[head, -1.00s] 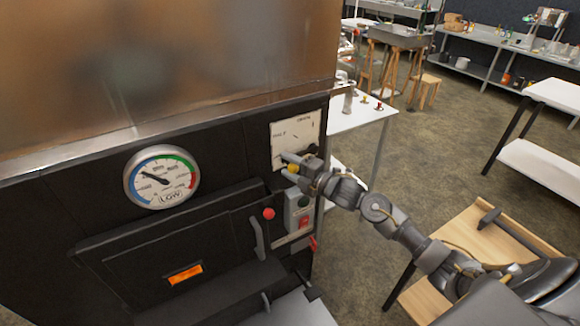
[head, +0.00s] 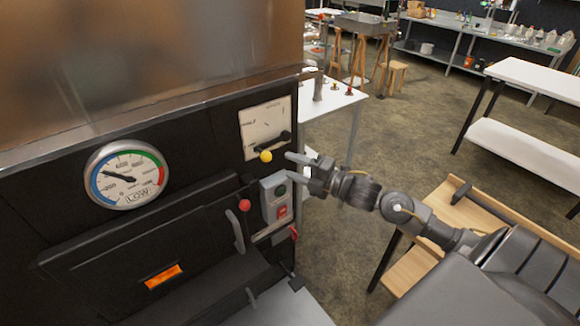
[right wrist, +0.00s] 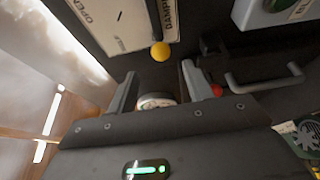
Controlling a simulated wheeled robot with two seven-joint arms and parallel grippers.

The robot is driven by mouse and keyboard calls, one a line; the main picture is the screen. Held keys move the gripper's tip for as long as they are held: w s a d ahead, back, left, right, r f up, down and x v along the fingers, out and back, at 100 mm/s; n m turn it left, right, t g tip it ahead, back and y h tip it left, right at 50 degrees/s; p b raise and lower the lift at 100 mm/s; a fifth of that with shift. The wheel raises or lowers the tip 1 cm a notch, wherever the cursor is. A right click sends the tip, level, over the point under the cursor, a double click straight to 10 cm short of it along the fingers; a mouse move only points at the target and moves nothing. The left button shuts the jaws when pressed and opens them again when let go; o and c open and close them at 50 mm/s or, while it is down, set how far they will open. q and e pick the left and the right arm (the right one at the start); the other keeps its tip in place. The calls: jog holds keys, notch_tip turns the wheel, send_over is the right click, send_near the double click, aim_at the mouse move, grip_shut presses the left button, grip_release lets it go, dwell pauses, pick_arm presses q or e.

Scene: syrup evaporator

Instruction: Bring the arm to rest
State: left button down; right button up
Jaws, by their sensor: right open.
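My right arm reaches in from the right in the head view. My right gripper (head: 290,165) is open and empty, just right of the yellow knob (head: 265,156) on the damper lever and apart from it. The knob sits below the white damper plate (head: 265,128) on the black evaporator front (head: 110,240). In the right wrist view the open fingers (right wrist: 160,88) have the yellow knob (right wrist: 160,52) beyond their tips, with a clear gap. My left gripper is not in view.
Close below the gripper are a grey switch box (head: 274,200) with green and red buttons and a red knob (head: 244,205). A round gauge (head: 127,175) is at left. A wooden table (head: 440,225) stands under my right arm. Open floor lies behind.

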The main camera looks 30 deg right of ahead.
dwell(0.5)
jog(key=w+d+f+m+g+h, duration=0.1)
jog(key=d+f+m+h, duration=0.2)
jog(key=d+f+m, duration=0.35)
jog(key=w+d+f+m+h, duration=0.1)
jog(key=d+f+m+h, duration=0.25)
jog(key=f, duration=0.55)
jog(key=s+d+f+m+g+h, duration=0.1)
jog(key=s+d+f+m+g, duration=0.15)
jog(key=s+f, duration=0.65)
jog(key=s+d+f+m+g+h, duration=0.2)
jog(key=f+m+g, duration=0.15)
jog(key=f, duration=1.15)
jog(key=s+a+f+m+g, duration=0.2)
jog(key=s+a+f, duration=0.1)
jog(key=s+f, duration=0.65)
jog(key=s+a+f+m+g, duration=0.2)
jog(key=s+a+f+g, duration=0.15)
jog(key=s+f, duration=0.6)
jog(key=s+a+f+g+y, duration=0.1)
jog(key=s+a+f, duration=0.1)
jog(key=s+a, duration=0.5)
jog(key=s+a+f+m+g, duration=0.1)
jog(key=s+a+f, duration=0.1)
jog(key=s+a, duration=0.6)
jog(key=s, duration=0.4)
jog(key=shift+s+f+g+y, duration=0.2)
jog(key=shift+g+y, duration=0.15)
